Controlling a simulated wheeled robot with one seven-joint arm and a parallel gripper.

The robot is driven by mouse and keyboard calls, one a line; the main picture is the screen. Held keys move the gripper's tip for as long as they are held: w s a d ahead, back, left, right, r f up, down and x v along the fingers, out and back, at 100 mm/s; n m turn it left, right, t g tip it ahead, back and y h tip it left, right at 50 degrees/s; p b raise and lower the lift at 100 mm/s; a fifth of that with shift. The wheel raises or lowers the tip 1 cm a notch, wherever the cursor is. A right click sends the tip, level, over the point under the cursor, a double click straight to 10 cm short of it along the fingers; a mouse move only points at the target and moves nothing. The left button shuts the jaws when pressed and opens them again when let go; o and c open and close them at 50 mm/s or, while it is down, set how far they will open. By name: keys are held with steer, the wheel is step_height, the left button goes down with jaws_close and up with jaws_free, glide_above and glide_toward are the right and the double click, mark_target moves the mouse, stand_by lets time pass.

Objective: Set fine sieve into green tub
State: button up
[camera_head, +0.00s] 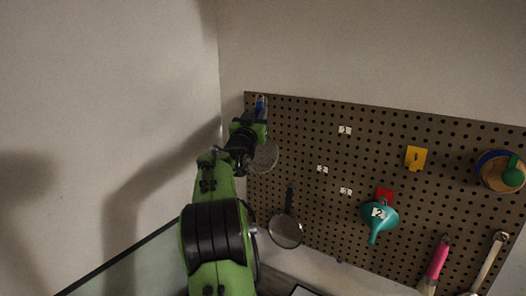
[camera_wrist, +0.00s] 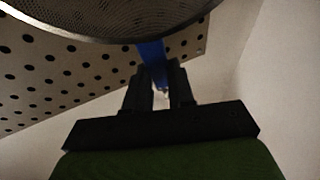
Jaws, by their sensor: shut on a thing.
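My gripper (camera_wrist: 160,78) is shut on the blue handle (camera_wrist: 152,52) of a round sieve. The sieve's mesh bowl (camera_wrist: 110,14) fills the top of the wrist view, with a dark rim. In the head view the sieve (camera_head: 266,156) shows partly behind my gripper (camera_head: 259,125), close in front of the pegboard's left edge, with its blue handle (camera_head: 260,104) pointing up. I cannot tell whether it still touches a peg. A second sieve (camera_head: 285,232) with a dark handle hangs lower on the board. No green tub shows in either view.
The brown pegboard (camera_head: 300,130) holds a teal funnel (camera_head: 379,214), a yellow holder (camera_head: 416,157), a round tan and blue item (camera_head: 497,174) and a pink-handled tool (camera_head: 438,258). A plain wall (camera_head: 110,110) stands close on the left.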

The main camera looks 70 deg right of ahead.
steer(key=a+b, duration=0.1)
steer(key=a, duration=0.1)
steer(key=a+b, duration=0.2)
steer(key=w+a+b, duration=0.1)
steer(key=a, duration=0.1)
stand_by(0.6)
steer(key=shift+d, duration=0.1)
stand_by(0.4)
